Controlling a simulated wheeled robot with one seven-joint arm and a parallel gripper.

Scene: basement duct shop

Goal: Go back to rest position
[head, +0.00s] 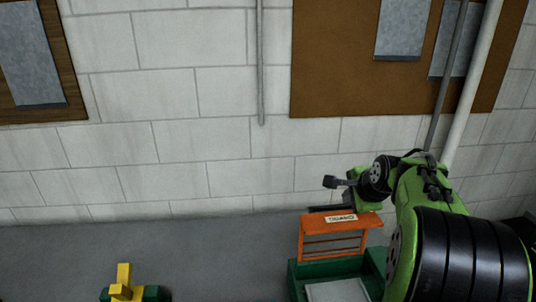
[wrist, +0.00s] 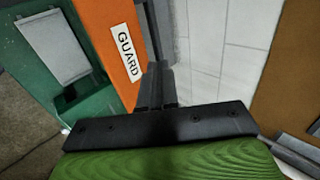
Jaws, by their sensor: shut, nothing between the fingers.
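My gripper (head: 330,182) is at the end of my green and black arm, at the right of the head view. It is above and a little behind the orange guard, with the block wall behind it. In the wrist view my gripper (wrist: 157,75) points away from the camera with its dark fingers shut together and nothing visible between them. The fingers appear beside the orange guard panel (wrist: 108,40); I cannot tell whether they touch it.
The orange guard frame (head: 335,222), with a GUARD label, stands on a green machine base (head: 295,285) with a grey plate (head: 338,291). A yellow and green object (head: 124,285) is at lower left. A pipe (head: 474,80) and brown board (head: 340,60) are on the wall.

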